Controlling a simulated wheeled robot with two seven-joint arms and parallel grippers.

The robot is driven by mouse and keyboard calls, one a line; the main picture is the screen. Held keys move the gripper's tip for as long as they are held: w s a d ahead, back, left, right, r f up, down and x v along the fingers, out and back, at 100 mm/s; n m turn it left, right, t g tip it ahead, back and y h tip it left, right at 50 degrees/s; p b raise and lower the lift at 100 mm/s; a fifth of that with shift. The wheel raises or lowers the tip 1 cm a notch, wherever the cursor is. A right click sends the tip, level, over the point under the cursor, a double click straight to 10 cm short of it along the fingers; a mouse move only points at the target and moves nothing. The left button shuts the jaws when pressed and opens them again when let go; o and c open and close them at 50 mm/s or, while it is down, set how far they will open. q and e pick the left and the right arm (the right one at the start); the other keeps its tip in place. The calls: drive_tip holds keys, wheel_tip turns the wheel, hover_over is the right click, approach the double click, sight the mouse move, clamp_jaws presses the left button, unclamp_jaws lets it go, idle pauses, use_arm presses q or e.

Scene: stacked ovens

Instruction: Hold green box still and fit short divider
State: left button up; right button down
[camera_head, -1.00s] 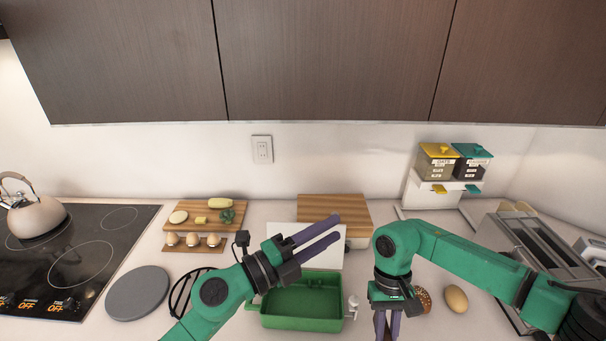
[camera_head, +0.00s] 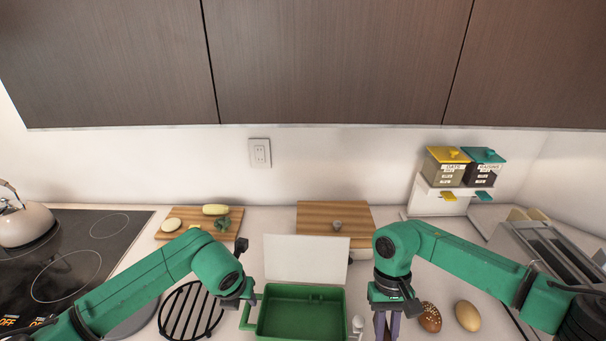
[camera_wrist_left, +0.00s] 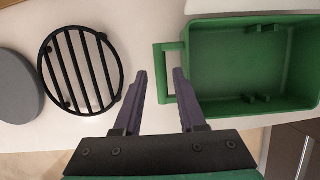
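The green box (camera_head: 295,330) stands on the counter with its white lid (camera_head: 305,258) raised at the back. It looks empty, with small green slot pieces on its inner walls. My left gripper (camera_wrist_left: 161,78) points down at the box's left side; its purple fingers are open. In the left wrist view the box's handle (camera_wrist_left: 162,88) lies between or just below the fingertips; no grip shows. In the head view those fingers are hidden. My right gripper (camera_head: 387,325) hangs to the right of the box, fingers close together and cut by the frame edge. I cannot make out a short divider.
A black round rack (camera_head: 190,312) and a grey disc (camera_wrist_left: 18,88) lie left of the box. A small whitish item (camera_head: 358,323) is at the box's right side. A seeded bun (camera_head: 430,317) and an egg-shaped item (camera_head: 467,316) lie farther right. A wooden board (camera_head: 318,216) is behind.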

sight(247, 304)
use_arm(q)
drive_tip(key=b+x, duration=0.4)
drive_tip(key=x, duration=0.1)
drive_tip(key=shift+f, duration=0.15)
use_arm(e)
wheel_tip(247, 304, down, 5)
use_arm(q)
drive_tip(key=shift+w+f+b, duration=0.25)
drive_tip(key=shift+f+b, duration=0.1)
drive_tip(key=shift+b, duration=0.1)
use_arm(e)
drive_tip(key=shift+w+f, duration=0.1)
drive_tip(key=shift+f, duration=0.4)
use_arm(q)
drive_tip(key=shift+r, duration=0.15)
use_arm(e)
drive_tip(key=shift+r, duration=0.1)
use_arm(q)
drive_tip(key=shift+s, duration=0.1)
clamp_jaws()
